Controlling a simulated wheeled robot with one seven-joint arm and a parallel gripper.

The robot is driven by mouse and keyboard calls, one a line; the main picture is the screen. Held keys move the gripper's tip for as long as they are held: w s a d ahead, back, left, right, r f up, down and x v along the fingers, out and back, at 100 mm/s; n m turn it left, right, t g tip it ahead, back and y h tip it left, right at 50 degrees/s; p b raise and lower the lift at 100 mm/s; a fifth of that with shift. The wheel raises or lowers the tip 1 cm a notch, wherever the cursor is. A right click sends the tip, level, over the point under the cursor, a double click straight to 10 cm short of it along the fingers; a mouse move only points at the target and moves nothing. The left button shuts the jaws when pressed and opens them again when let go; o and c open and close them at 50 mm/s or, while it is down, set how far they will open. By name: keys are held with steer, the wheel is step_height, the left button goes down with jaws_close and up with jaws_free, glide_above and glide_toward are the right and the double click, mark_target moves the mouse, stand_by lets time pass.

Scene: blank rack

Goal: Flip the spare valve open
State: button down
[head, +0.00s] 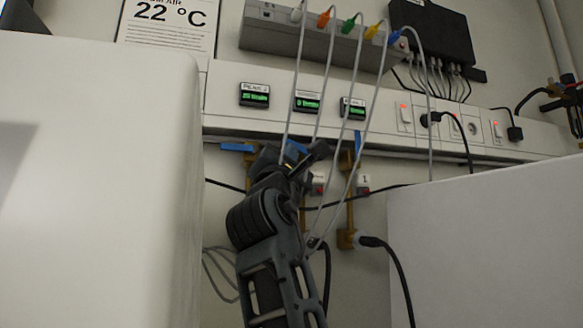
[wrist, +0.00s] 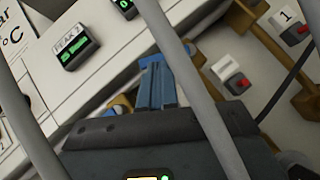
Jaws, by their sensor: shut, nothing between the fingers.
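Brass valves with blue handles sit below the white wall trunking. The left valve's handle (head: 237,147) lies level; the right valve's handle (head: 358,142) stands upright over its brass pipe, by a tag marked 1 (head: 364,181). A middle valve is mostly hidden behind my gripper (head: 296,151); its tag (head: 318,181) is partly covered. I cannot read which valve is the spare. My gripper is shut and empty, in front of the middle valve. In the wrist view, its closed fingers (wrist: 157,88) point at a blue patch just beyond; contact cannot be told.
Several grey cables (head: 328,80) hang from a power strip (head: 315,38) across my gripper's area. A large white box (head: 95,170) stands close at left, another (head: 490,250) at right. A black-plugged cable (head: 380,243) hangs below the right valve.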

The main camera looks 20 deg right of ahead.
step_height(320, 180, up, 3)
steer(key=m+g+h+p, duration=0.1)
steer(key=m+p, duration=0.1)
steer(key=p, duration=0.2)
steer(key=shift+d+r+g+p, duration=0.1)
steer(key=shift+g+p, duration=0.2)
steer(key=shift+p, duration=0.1)
steer(key=shift+r+m+p, duration=0.25)
steer(key=shift+m+p, duration=0.15)
steer(key=shift+r+m+g+h+p, duration=0.15)
steer(key=shift+m+g+h+p, duration=0.25)
steer(key=shift+m+g, duration=0.25)
steer(key=shift+d+r+m+p, duration=0.2)
steer(key=shift+d+m+p, duration=0.1)
steer(key=shift+p, duration=0.3)
steer(key=shift+f, duration=0.15)
steer(key=shift+r+b, duration=0.3)
steer(key=shift+r, duration=1.7)
steer(key=s+d+r, duration=0.5)
steer(key=d+r, duration=0.2)
steer(key=d, duration=0.3)
steer(key=shift+s+b, duration=0.25)
steer(key=shift+b, duration=0.05)
steer(key=shift+d, duration=0.1)
